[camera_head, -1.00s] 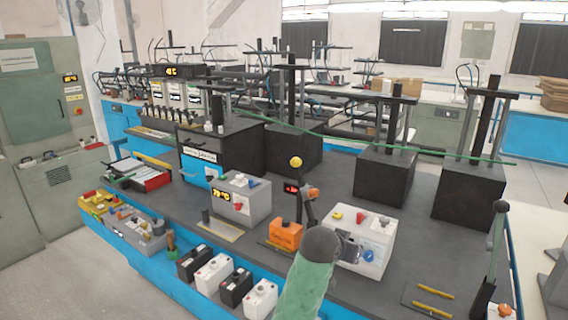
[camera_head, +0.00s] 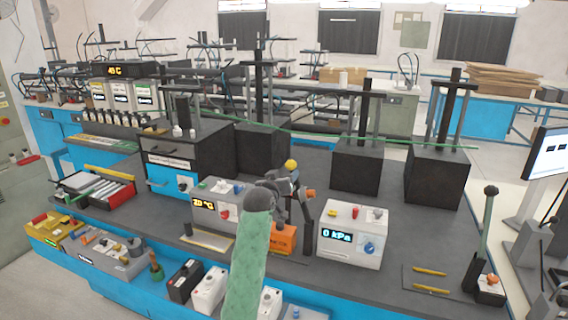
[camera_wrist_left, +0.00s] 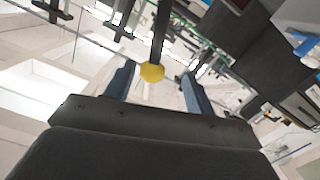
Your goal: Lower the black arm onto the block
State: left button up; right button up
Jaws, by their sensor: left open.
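The black arm (camera_head: 307,226) stands steeply raised beside an orange block (camera_head: 284,239), with an orange piece partway up and a yellow ball (camera_head: 291,164) at its top. My left gripper (camera_head: 284,186) is open, close to the upper part of the black arm. In the left wrist view the yellow ball (camera_wrist_left: 152,72) appears between the open fingers of the left gripper (camera_wrist_left: 157,77); I cannot tell whether they touch it. My forearm and gripper hide part of the orange block. My right gripper is not in view.
A white box (camera_head: 352,236) reading 0 kPa stands right of the arm, and a grey box (camera_head: 215,203) with a 20 °C display stands left. Black blocks (camera_head: 356,166) with posts stand behind. A green lever (camera_head: 484,228) and yellow rods (camera_head: 430,271) are at right.

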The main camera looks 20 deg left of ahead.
aim_at(292, 163)
pick_arm(q)
jog(key=shift+w+d+r+t, duration=0.1)
jog(key=shift+d+r+t, duration=0.2)
jog(key=shift+r, duration=0.35)
jog(key=shift+w+r, duration=0.1)
jog(key=shift+r, duration=0.05)
jog(key=shift+w+a+r, duration=0.1)
jog(key=shift+w, duration=0.15)
jog(key=w+p, duration=0.3)
jog(key=w, duration=0.3)
jog(key=shift+w+f+p, duration=0.2)
jog(key=shift+w+p, duration=0.2)
jog(key=shift+w, duration=0.1)
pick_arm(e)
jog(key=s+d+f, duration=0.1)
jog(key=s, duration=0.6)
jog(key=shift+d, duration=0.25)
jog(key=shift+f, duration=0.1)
pick_arm(q)
jog(key=shift+c, duration=0.2)
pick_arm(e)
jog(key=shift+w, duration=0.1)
pick_arm(q)
grip_shut()
